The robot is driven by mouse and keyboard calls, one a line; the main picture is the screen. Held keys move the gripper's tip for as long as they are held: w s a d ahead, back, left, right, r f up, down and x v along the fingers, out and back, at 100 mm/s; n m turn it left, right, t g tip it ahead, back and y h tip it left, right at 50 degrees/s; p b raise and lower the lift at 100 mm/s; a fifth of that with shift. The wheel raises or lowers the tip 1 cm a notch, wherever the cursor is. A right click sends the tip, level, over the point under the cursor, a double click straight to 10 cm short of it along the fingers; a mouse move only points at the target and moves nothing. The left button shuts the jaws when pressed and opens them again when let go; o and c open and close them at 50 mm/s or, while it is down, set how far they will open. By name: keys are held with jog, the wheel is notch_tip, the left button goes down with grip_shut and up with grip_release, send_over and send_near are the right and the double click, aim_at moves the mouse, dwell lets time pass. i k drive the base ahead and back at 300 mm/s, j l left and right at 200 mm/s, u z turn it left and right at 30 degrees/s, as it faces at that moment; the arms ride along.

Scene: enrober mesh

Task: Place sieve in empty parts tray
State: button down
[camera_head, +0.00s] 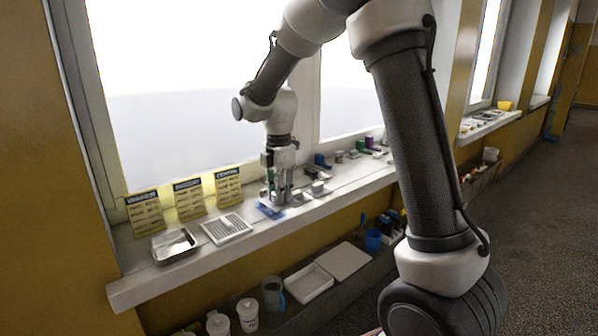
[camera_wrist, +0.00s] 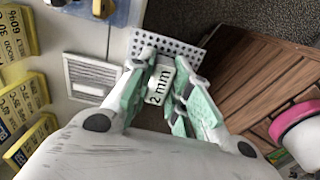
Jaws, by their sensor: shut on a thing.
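The sieve (camera_wrist: 170,47) is a pale perforated plate with a white handle block marked "2 mm", seen in the wrist view. My gripper (camera_wrist: 165,72) is shut on its handle block between the green-padded fingers. In the head view my gripper (camera_head: 280,197) is over the window sill, right of the yellow cards. The sieve is too small to make out clearly there. A shallow metal tray (camera_head: 157,256) at the sill's left end looks empty. A white tray (camera_head: 308,283) on the lower shelf also looks empty. I cannot tell which is the parts tray.
A white slotted rack (camera_head: 227,228) lies between the metal tray and my gripper; it also shows in the wrist view (camera_wrist: 92,75). Yellow cards (camera_head: 188,198) stand behind. A blue item (camera_head: 268,210) lies beneath my gripper. Small items crowd the sill to the right. Jars (camera_head: 247,313) stand below.

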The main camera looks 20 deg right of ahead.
aim_at(297, 179)
jog(key=i+l, duration=0.9)
jog(key=i, duration=0.25)
